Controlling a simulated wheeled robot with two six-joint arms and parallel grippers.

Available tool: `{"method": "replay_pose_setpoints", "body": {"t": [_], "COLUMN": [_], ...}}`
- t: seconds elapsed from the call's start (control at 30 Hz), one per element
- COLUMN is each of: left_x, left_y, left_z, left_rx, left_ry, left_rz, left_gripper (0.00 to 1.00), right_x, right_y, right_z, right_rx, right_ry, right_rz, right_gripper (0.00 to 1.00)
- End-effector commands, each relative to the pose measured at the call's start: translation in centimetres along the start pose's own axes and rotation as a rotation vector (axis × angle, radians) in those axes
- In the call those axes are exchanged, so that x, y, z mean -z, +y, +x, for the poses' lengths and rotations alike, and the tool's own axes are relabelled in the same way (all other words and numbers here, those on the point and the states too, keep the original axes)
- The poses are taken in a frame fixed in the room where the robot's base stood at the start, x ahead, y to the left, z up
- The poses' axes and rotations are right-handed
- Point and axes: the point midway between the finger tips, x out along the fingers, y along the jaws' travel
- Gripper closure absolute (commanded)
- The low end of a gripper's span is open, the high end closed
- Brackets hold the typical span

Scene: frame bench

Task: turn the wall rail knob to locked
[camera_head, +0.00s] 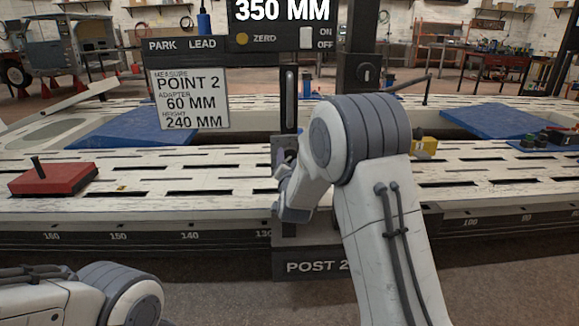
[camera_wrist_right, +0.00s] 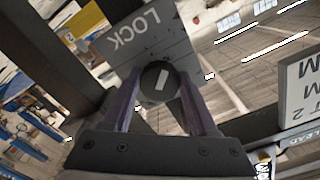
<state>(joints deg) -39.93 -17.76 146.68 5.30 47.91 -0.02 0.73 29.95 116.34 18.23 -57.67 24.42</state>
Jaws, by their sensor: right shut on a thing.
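The rail knob (camera_wrist_right: 151,90) shows in the right wrist view as a dark round knob with a white bar mark, slanted in the picture. It sits at the edge of a grey plate (camera_wrist_right: 170,47) with the word LOCK, which appears upside down and tilted. My right gripper (camera_wrist_right: 163,92) has its two fingers closed on the knob's sides. In the head view my right gripper (camera_head: 283,168) is at the grey post plate (camera_head: 284,145), and my wrist hides the knob there. I cannot tell the knob's exact setting. Only part of my left arm shows at lower left; its gripper is out of view.
A sign panel (camera_head: 188,97) reads POINT 2, 60 MM, 240 MM, left of the post. Above it a display (camera_head: 283,12) reads 350 MM. A red block with a handle (camera_head: 53,179) lies on the left bench rail. A yellow block (camera_head: 425,147) stands right of my arm.

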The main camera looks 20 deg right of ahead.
Motion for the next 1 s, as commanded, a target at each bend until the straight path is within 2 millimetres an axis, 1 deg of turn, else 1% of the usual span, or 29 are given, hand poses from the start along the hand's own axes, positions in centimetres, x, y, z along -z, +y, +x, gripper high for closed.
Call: {"method": "replay_pose_setpoints", "body": {"t": [0.03, 0.6, 0.8, 1.0], "left_x": [0.0, -0.3, -0.3, -0.4], "left_y": [-0.1, -0.4, -0.5, -0.5], "left_z": [0.8, 5.4, 6.5, 7.2], "left_rx": [0.000, 0.000, 0.000, 0.000], "left_ry": [0.000, 0.000, 0.000, 0.000], "left_rz": [0.000, 0.000, 0.000, 0.000], "left_gripper": [0.48, 0.48, 0.48, 0.48], "right_x": [-0.3, -0.3, -0.2, -0.1], "right_y": [0.1, -0.1, -0.2, -0.2], "right_z": [0.0, 0.0, 0.0, 0.0], "right_rx": [0.003, 0.001, 0.001, -0.001], "right_ry": [0.000, -0.001, -0.002, -0.003], "right_rz": [0.044, 0.556, 0.679, 0.753], "right_gripper": [0.97, 0.97, 0.97, 0.97]}}
